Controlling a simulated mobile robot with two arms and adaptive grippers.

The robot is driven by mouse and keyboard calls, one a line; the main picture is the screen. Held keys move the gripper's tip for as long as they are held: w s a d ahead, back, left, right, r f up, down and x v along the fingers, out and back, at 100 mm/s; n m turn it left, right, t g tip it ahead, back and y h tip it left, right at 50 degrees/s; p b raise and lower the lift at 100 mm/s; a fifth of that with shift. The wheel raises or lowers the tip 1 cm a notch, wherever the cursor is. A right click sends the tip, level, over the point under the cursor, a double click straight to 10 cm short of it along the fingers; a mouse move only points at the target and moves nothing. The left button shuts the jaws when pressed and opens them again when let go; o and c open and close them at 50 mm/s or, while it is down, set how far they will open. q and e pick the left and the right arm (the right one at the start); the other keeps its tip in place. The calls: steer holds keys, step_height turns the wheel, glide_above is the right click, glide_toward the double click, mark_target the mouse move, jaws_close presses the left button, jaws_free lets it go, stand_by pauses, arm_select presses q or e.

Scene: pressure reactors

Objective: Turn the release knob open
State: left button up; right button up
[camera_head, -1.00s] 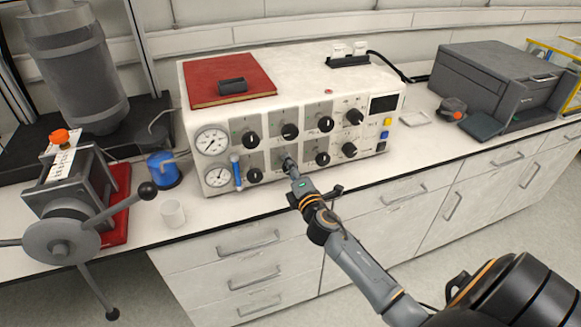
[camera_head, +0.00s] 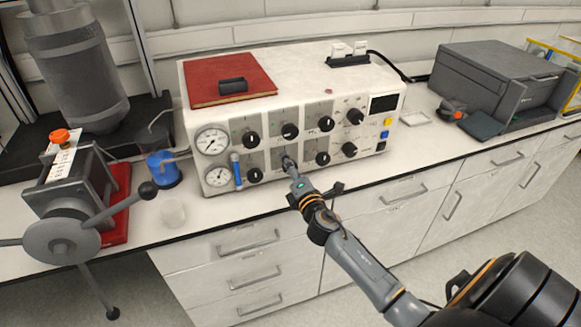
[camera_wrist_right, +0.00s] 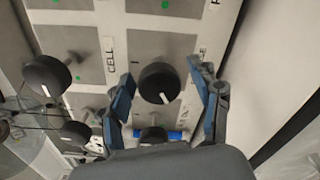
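A white control box (camera_head: 300,108) with two rows of black knobs stands on the bench in the head view. My right gripper (camera_head: 288,163) is at the lower row of its front panel and covers the knob there. In the right wrist view, a black knob (camera_wrist_right: 158,83) with a white mark lies between the two fingers of my right gripper (camera_wrist_right: 163,82). The fingers are open, with a visible gap on each side of the knob. A label beside it is partly hidden by a finger, so its full word cannot be read. My left gripper is not in view.
Neighbouring knobs sit close by, one beside a "CELL" label (camera_wrist_right: 110,62) in the wrist view. Two gauges (camera_head: 212,140) and a blue tube (camera_head: 237,170) are at the panel's left. A clear cup (camera_head: 172,212) and a handwheel device (camera_head: 62,238) stand further left.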

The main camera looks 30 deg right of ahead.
steer(key=v, duration=1.2)
steer(key=shift+f, duration=0.1)
stand_by(0.4)
steer(key=s+a+f+m+g+y, duration=0.1)
steer(key=s+f+m+g, duration=0.2)
steer(key=f, duration=0.8)
steer(key=s+a+f+m+g+y, duration=0.15)
steer(key=s+f, duration=0.25)
steer(key=f, duration=0.7)
steer(key=s+a+f+m+g, duration=0.2)
steer(key=s+f+m+g, duration=0.15)
steer(key=f, duration=0.75)
steer(key=s+a+f+m+g, duration=0.2)
steer(key=s+f, duration=0.4)
steer(key=s, duration=0.4)
steer(key=s+a+f+m+g+y, duration=0.1)
steer(key=s+a+f+m+g, duration=0.1)
steer(key=s+f, duration=0.5)
steer(key=s+a+f+m+g+y, duration=0.1)
steer(key=s+f+m+g, duration=0.3)
steer(key=s, duration=0.9)
step_height(320, 180, down, 3)
steer(key=shift+s+a+r+m, duration=0.15)
steer(key=shift+s+a+m, duration=0.2)
steer(key=shift+a+m, duration=0.4)
